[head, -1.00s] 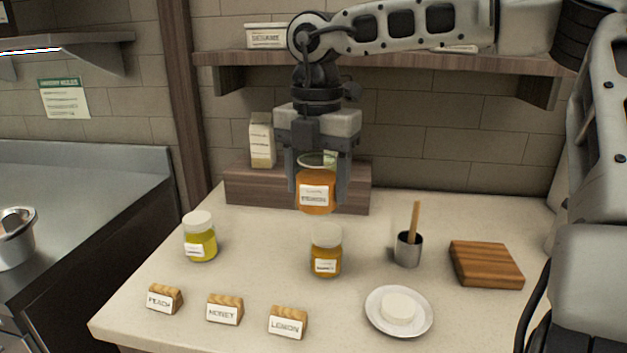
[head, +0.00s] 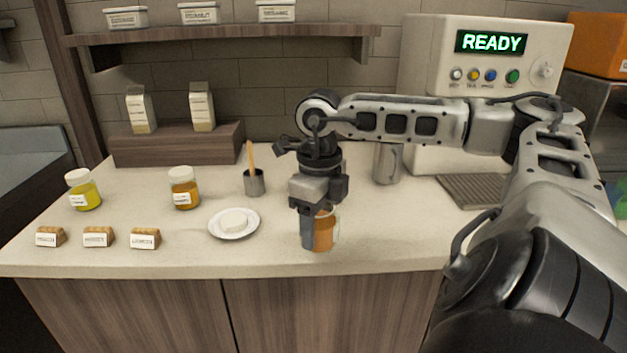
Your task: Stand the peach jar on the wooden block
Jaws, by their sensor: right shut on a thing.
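The peach jar (head: 323,236), with orange contents, is between the fingers of my right gripper (head: 318,228), which is shut on it from above. The jar is upright near the front of the counter, right of the white plate. I cannot tell whether its base touches anything. The wooden block does not show now; it was right of the metal cup a second ago, an area now covered by my right gripper and wrist. My left gripper is not in view.
A honey-coloured jar (head: 184,188) and a yellow jar (head: 84,190) stand at left, behind several name cards (head: 97,237). A metal cup (head: 254,184) with a wooden stick and a plate (head: 216,231) with a white disc are nearby. A machine (head: 424,60) stands behind right.

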